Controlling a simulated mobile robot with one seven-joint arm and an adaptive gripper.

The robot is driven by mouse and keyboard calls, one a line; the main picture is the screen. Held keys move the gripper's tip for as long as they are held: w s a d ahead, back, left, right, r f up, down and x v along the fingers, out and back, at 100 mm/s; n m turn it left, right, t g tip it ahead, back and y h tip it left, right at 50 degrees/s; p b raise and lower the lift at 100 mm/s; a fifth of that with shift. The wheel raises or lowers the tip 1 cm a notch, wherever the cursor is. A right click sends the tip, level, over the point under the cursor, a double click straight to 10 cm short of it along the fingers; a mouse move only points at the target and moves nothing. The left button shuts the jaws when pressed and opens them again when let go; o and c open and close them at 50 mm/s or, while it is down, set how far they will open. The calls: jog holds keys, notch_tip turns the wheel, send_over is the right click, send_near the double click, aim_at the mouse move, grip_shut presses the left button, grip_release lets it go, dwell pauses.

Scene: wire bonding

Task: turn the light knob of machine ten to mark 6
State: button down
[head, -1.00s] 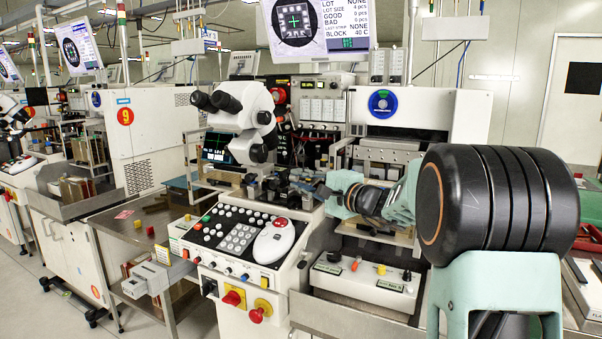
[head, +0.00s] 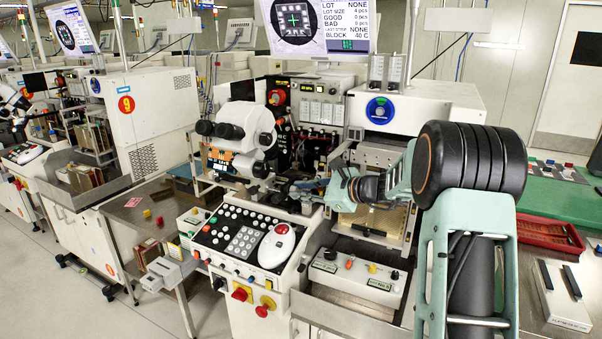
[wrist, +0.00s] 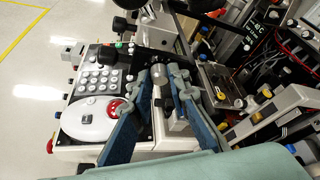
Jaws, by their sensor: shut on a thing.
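The machine in front of me (head: 245,235) has a white keypad console and a microscope (head: 240,130); no number ten is readable on it. My gripper (wrist: 161,77) has blue fingers on both sides of a small silver round knob (wrist: 159,75) and is shut on it. I take this for the light knob; its marks and pointer are too small to read. In the head view my gripper (head: 301,190) is at the console's back right, below the microscope, and the knob is hidden there.
The red-buttoned white mouse-like pad (head: 277,245) and keypad (head: 243,240) lie close to the fingers. A white control box (head: 357,275) with small knobs stands right of the console. Machine nine (head: 126,104) is at the left. Clear floor (head: 60,290) lies at front left.

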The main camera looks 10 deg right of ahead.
jog(key=m+g+p, duration=0.1)
jog(key=m+p, duration=0.1)
jog(key=p, duration=0.2)
jog(key=m+g+y+p, duration=0.1)
jog(key=m+p, duration=0.1)
jog(key=p, duration=0.3)
jog(key=m+g+y+p, duration=0.1)
jog(key=m+g+p, duration=0.1)
jog(key=p, duration=0.2)
jog(key=shift+w+d+r, duration=0.1)
jog(key=shift+w+d, duration=0.1)
jog(key=shift+w, duration=0.1)
jog(key=shift+m, duration=0.3)
jog(key=c, duration=1.8)
grip_release()
jog(key=shift+d, duration=0.15)
jog(key=v, duration=1.1)
jog(key=shift+s+d, duration=0.15)
jog(key=shift+d, duration=0.25)
jog(key=shift+a, duration=0.1)
